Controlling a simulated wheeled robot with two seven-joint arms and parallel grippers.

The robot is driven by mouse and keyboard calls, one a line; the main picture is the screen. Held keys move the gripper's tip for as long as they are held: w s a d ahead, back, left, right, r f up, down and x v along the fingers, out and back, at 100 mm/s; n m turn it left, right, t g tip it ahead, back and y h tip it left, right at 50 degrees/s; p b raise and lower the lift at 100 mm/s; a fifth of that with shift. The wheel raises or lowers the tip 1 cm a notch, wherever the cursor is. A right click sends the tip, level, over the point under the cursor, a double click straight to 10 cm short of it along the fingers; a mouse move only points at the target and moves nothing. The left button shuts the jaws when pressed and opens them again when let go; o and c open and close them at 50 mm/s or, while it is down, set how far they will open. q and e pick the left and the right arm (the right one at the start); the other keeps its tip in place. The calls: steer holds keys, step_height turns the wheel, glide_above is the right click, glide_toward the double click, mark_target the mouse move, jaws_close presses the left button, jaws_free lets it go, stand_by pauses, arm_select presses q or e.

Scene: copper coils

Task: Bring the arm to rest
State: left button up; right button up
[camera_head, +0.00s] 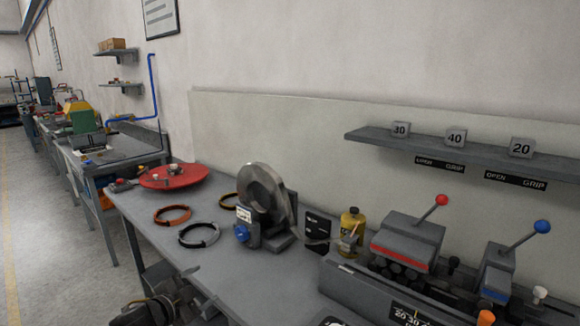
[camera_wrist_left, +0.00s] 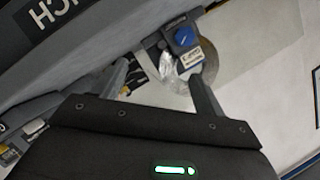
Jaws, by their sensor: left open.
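My left gripper (camera_head: 185,285) is low at the bottom of the head view, beside the near edge of the workbench (camera_head: 265,285). In the left wrist view its two fingers (camera_wrist_left: 162,85) stand apart with nothing held between them. My right gripper is not in view.
A red turntable (camera_head: 172,176) is at the far end. A lever machine (camera_head: 408,240) and yellow bottle (camera_head: 352,228) stand to the right.

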arm_select(q)
steer(key=s+a+f+n+g+y, duration=0.1)
steer(key=a+f+n, duration=0.1)
steer(key=f, duration=0.9)
steer(key=a+f+n+g+y, duration=0.1)
steer(key=a+f+n+y, duration=0.15)
steer(key=f, duration=0.85)
steer(key=s+a+f+n+g, duration=0.1)
steer(key=s+f+g, duration=0.1)
steer(key=s+f, duration=0.45)
steer(key=s+a+f+n+g, duration=0.15)
steer(key=s+f, duration=0.25)
steer(key=f, duration=0.6)
steer(key=s+f+n+g+y, duration=0.1)
steer(key=s+f+n+g, duration=0.1)
steer(key=s+f, duration=0.75)
steer(key=s+f+n+g+y, duration=0.1)
steer(key=s+f+g, duration=0.1)
steer(key=s+f, duration=0.8)
steer(key=s+d+f+g, duration=0.1)
steer(key=s, duration=1.1)
steer(key=s+d+f+n+g, duration=0.1)
steer(key=s+g, duration=0.1)
steer(key=s, duration=1)
steer(key=shift+s+d+f, duration=0.15)
steer(key=shift+d+f, duration=0.1)
steer(key=shift+d, duration=0.1)
steer(key=shift+c, duration=0.3)
